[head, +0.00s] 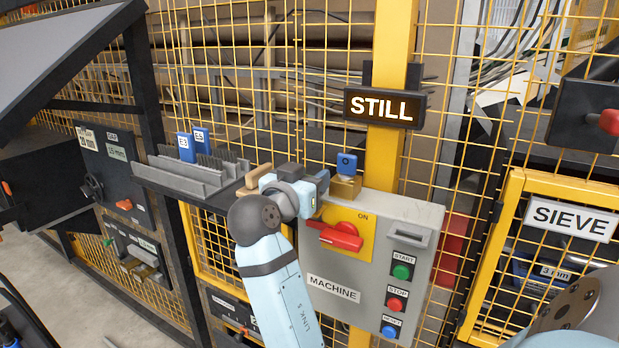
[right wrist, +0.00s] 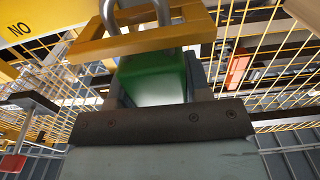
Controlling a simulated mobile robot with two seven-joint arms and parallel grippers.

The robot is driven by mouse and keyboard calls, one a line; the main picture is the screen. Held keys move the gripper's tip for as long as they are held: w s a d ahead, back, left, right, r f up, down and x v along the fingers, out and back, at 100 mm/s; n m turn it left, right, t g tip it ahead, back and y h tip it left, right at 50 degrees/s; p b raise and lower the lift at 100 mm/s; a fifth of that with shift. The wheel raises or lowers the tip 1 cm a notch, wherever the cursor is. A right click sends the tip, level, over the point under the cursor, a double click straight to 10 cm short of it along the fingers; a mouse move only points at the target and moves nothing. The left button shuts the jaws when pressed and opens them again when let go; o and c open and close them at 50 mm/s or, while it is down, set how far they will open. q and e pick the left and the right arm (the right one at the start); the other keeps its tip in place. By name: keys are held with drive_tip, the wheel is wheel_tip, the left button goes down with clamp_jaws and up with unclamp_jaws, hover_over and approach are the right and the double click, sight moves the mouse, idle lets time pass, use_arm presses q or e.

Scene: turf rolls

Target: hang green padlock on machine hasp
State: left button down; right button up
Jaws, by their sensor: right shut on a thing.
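My right gripper (head: 318,190) is at the upper left corner of the grey machine box (head: 412,215), above its red switch handle (head: 342,237). It is shut on the green padlock (right wrist: 152,78), whose grey shackle (right wrist: 163,12) points up in the right wrist view. A yellow bar frame (right wrist: 110,47), apparently the hasp, crosses at the shackle. I cannot tell whether the shackle passes through it. In the head view the padlock is hidden by the gripper. A yellow block (head: 346,188) with a blue tag (head: 347,163) sits just right of the gripper. My left gripper is out of view.
A yellow mesh fence (head: 300,60) stands behind the box. A lit STILL sign (head: 385,107) is on the yellow post above. A grey slotted rack (head: 190,180) with blue tags lies left of the gripper. A SIEVE panel (head: 572,219) is at right.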

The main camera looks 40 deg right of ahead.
drive_tip(key=shift+f+b, duration=0.65)
drive_tip(key=shift+f, duration=0.2)
drive_tip(key=o, duration=1.1)
drive_tip(key=shift+r, duration=0.1)
drive_tip(key=shift+c, duration=0.2)
